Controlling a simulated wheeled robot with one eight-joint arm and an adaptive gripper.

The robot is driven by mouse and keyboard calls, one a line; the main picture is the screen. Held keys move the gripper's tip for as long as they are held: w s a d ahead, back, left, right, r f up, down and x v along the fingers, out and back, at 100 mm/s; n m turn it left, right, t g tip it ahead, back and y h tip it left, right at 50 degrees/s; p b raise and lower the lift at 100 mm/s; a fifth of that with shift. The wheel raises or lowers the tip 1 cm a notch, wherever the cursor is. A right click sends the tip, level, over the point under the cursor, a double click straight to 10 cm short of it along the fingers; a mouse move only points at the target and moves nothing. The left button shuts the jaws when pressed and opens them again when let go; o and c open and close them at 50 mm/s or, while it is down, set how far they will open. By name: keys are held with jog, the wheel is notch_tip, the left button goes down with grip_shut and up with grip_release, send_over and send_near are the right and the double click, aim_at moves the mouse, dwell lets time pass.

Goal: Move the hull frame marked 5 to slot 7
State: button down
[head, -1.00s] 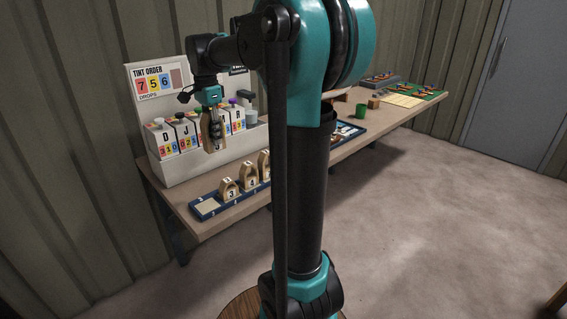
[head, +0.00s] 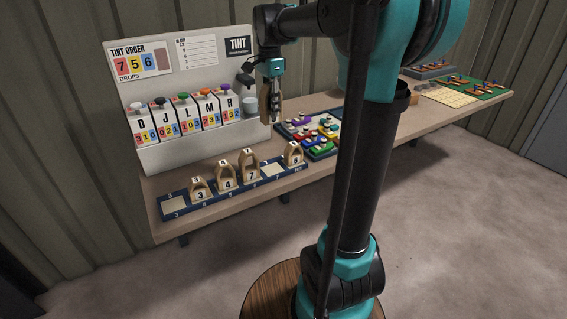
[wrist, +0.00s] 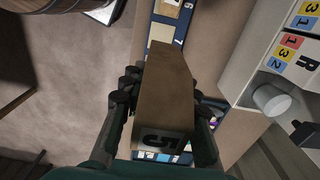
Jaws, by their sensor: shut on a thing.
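My gripper (head: 271,114) is shut on the hull frame marked 5 (wrist: 165,90), a wooden block. In the head view it holds the frame (head: 276,106) in the air, beyond the right end of the tint bottles. In the wrist view the black fingers grip its two sides, with the 5 on the near end. The blue slot rail (head: 230,199) lies along the front of the bench. It bears the frames marked 3 (head: 200,188), 4 (head: 227,178), 7 (head: 249,167) and 6 (head: 293,154). Pale empty slots show at its left end and between frames 7 and 6.
The tint order stand (head: 160,85) with several bottles is behind the rail. A grey cup (head: 250,107) is beside the gripper. A tray of coloured pieces (head: 318,138) lies right of the stand, partly behind my arm. A green board (head: 468,89) is farther right.

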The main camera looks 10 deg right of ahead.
notch_tip(320, 180, down, 19)
jog(key=shift+f, duration=0.2)
dwell(0.3)
jog(key=shift+f, duration=0.1)
jog(key=c, duration=1.1)
grip_release()
jog(key=shift+c, duration=0.2)
notch_tip(320, 180, up, 12)
